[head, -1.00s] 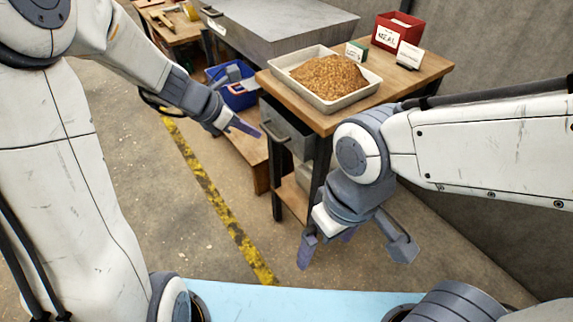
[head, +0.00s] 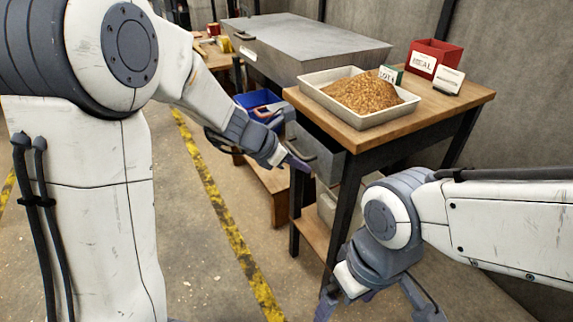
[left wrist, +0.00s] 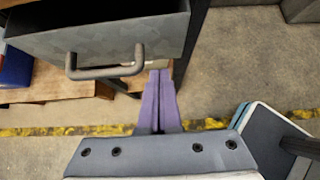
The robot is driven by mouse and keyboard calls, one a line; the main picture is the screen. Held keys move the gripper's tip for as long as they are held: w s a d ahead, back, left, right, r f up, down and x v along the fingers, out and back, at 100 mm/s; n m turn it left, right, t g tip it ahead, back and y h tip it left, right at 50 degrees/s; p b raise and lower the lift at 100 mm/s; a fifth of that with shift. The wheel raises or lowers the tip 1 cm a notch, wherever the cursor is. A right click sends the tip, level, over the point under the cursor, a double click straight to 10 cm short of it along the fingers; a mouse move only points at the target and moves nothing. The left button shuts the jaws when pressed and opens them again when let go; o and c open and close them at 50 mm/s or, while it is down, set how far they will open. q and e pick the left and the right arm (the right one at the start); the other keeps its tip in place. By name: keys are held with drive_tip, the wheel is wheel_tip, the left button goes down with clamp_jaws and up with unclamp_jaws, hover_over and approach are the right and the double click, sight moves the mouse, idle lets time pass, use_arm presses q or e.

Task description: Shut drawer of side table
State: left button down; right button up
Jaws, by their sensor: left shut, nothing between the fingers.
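The side table (head: 470,100) has a wooden top and dark legs. Its grey metal drawer (head: 327,165) is pulled out, with part of its inside showing. The drawer front, with a bar handle, shows at the upper left of the left wrist view (left wrist: 125,42). My left gripper (head: 298,163) is shut and empty, close to the drawer front. In the left wrist view its purple fingers (left wrist: 159,75) lie just right of the handle; I cannot tell whether they touch the drawer. My right gripper (head: 346,302) hangs low before the table, fingers apart and empty.
A tray of grain (head: 345,111), a red bin (head: 436,57) and small cards stand on the tabletop. A blue crate (head: 258,98) sits behind my left gripper. A large grey metal box (head: 300,45) stands beyond. Floor with a yellow stripe (head: 215,195) is clear at left.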

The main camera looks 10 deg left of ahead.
sight(325, 148)
use_arm(q)
drive_tip(key=shift+w+d+r, duration=0.2)
drive_tip(key=shift+w+d, duration=0.85)
drive_tip(key=shift+d, duration=0.25)
drive_tip(key=w+d+p, duration=0.1)
drive_tip(key=d, duration=0.1)
drive_tip(key=w+d+p, duration=0.1)
drive_tip(key=w+d, duration=0.1)
drive_tip(key=shift+w+r, duration=0.1)
drive_tip(key=shift+w, duration=0.05)
drive_tip(key=shift+w+d, duration=0.1)
drive_tip(key=shift+d, duration=0.05)
